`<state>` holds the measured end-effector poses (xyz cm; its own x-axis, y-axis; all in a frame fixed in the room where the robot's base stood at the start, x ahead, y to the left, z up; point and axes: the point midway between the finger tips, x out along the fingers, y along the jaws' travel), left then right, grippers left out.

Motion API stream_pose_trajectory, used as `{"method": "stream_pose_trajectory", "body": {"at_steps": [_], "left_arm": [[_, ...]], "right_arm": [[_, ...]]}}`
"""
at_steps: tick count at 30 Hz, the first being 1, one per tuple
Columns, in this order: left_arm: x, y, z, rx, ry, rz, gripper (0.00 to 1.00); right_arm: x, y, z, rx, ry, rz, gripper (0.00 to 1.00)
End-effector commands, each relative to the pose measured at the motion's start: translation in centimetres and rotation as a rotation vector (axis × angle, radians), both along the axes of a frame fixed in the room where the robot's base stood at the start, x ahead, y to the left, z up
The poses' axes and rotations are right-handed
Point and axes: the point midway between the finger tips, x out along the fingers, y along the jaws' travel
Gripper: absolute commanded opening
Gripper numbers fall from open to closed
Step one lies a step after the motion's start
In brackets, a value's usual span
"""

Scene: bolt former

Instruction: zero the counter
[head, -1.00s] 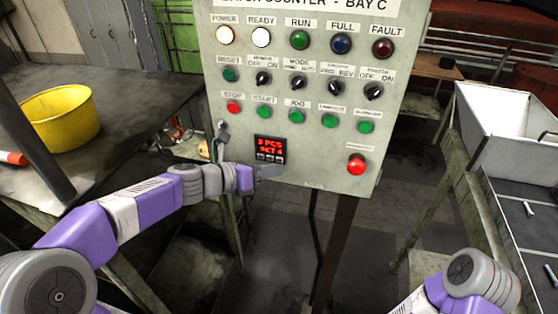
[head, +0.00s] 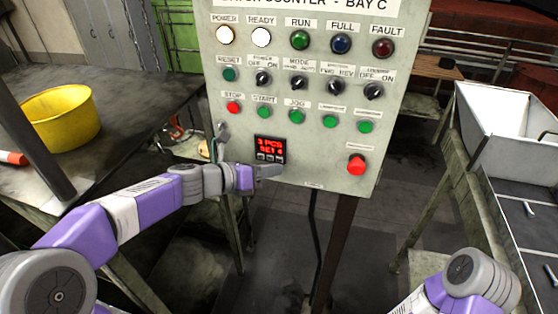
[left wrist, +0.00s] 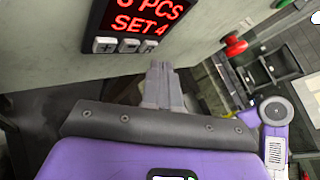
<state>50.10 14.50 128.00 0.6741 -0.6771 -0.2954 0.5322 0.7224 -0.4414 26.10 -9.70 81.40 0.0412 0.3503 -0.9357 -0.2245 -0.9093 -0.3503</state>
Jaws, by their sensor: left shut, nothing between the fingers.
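The counter (head: 270,149) is a small black box with red digits, low on the grey-green panel. Its display shows a PCS line above SET 4; the top digit looks like a 3 in the head view but is too small to be sure. The left wrist view shows the counter (left wrist: 145,18) close up, its top cut off, with three small grey keys (left wrist: 126,46) under the digits. My left gripper (head: 272,171) is shut and empty, just below the keys. In the left wrist view its fingertips (left wrist: 160,66) point towards the panel; contact cannot be told.
The panel (head: 300,175) carries lamps, a green RESET button (head: 229,74), selector knobs and a red mushroom button (head: 356,164) right of the counter. A yellow bowl (head: 60,118) stands on the left table. A white bin (head: 505,130) is at right.

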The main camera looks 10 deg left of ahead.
Motion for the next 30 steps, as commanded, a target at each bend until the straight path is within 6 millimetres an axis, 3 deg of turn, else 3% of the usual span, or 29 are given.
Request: {"method": "stream_pose_trajectory", "body": {"at_steps": [30], "left_arm": [[0.91, -0.04, -0.01, 0.000, 0.000, 0.000, 0.00]], "right_arm": [[0.00, 0.00, 0.62, 0.000, 0.000, 0.000, 0.00]]}}
